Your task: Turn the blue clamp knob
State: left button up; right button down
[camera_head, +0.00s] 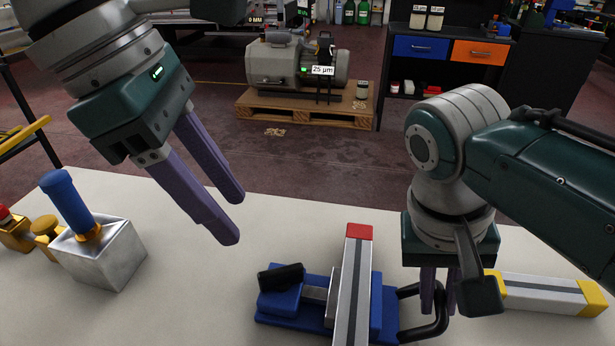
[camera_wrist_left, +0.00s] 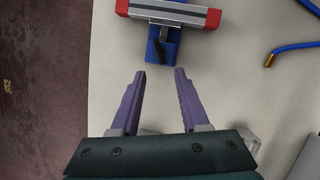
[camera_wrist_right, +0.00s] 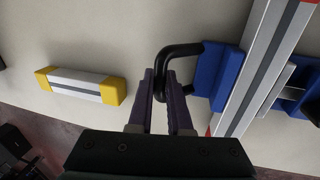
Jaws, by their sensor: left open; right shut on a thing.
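A blue clamp (camera_head: 300,318) lies on the pale table, with a black cylindrical knob (camera_head: 281,276) on its left end. The knob also shows in the left wrist view (camera_wrist_left: 159,52), beyond the fingertips. A grey bar with red ends (camera_head: 352,290) lies across the clamp. A black loop handle (camera_head: 438,322) is on the clamp's right end. My right gripper (camera_head: 440,300) is shut on this handle, as the right wrist view also shows (camera_wrist_right: 184,49). My left gripper (camera_head: 234,213) is open and empty, above the table and apart from the knob.
A grey bar with yellow ends (camera_head: 545,294) lies right of the clamp. A metal block (camera_head: 105,258) with an upright blue handle (camera_head: 68,200) stands at the left, beside small yellow pieces (camera_head: 46,230). The table between block and clamp is clear.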

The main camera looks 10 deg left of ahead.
aim_at(279, 270)
pick_arm(q)
jog(key=d+f, duration=0.1)
jog(key=f, duration=0.2)
jog(key=w+d+f+n, duration=0.1)
jog(key=f, duration=0.3)
jog(key=d+f+n, duration=0.1)
jog(key=f, duration=0.3)
jog(key=shift+w+d, duration=0.25)
jog(key=shift+d, duration=0.05)
jog(key=shift+r, duration=0.1)
grip_shut()
